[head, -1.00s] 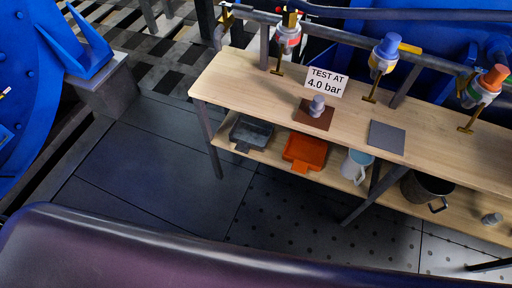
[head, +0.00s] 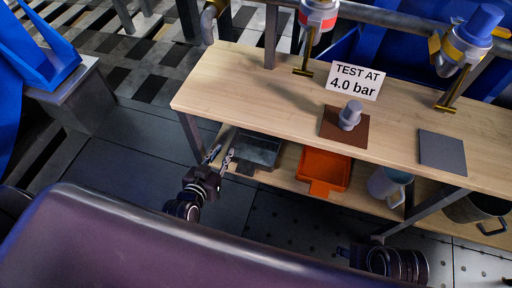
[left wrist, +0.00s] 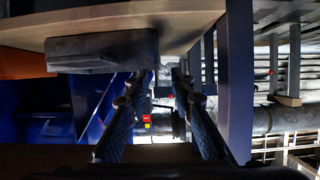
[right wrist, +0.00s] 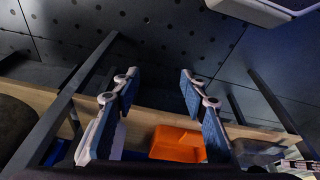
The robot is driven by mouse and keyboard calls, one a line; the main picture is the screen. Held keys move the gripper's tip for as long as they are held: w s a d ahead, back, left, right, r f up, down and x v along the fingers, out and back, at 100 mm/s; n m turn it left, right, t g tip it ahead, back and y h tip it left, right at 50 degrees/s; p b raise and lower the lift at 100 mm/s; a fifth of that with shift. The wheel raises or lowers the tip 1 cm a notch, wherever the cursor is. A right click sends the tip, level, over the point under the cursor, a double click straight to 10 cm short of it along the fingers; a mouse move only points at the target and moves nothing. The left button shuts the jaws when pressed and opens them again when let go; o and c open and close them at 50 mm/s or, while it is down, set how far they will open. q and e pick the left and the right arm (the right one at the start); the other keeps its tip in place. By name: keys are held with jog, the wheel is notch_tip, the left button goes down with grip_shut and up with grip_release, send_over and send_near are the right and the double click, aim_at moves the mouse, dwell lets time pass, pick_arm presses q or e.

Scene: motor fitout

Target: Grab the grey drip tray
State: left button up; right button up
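The grey drip tray (head: 258,151) sits on the lower shelf at its left end, partly under the worktop, with its handle towards me. In the left wrist view the tray (left wrist: 100,50) shows at upper left, beside the fingers. My left gripper (head: 219,156) is open and empty, just left of the tray near the shelf's left leg. Its fingers also show apart in the left wrist view (left wrist: 166,80). My right gripper is open and empty in the right wrist view (right wrist: 158,74). In the head view only part of my right arm shows at the bottom.
An orange tray (head: 323,170) lies right of the grey tray, then a light jug (head: 388,187) and a dark pot (head: 475,208). The worktop (head: 240,85) overhangs them. A table leg (head: 193,137) stands near my left gripper. The floor in front is clear.

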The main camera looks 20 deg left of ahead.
pick_arm(q)
jog(key=shift+x, duration=0.8)
jog(key=shift+w+f+b, duration=0.3)
jog(key=shift+w+b, duration=0.1)
jog(key=shift+w, duration=0.15)
jog(key=b+x, duration=0.1)
jog(key=x, duration=0.2)
jog(key=shift+w, duration=0.35)
jog(key=shift+w+d+f, duration=0.1)
jog(key=shift+w+f, duration=0.1)
jog(key=shift+w, duration=0.2)
pick_arm(e)
jog(key=v, duration=0.3)
jog(key=shift+s, duration=0.25)
jog(key=shift+r, duration=0.1)
pick_arm(q)
grip_shut()
jog(key=shift+r, duration=0.1)
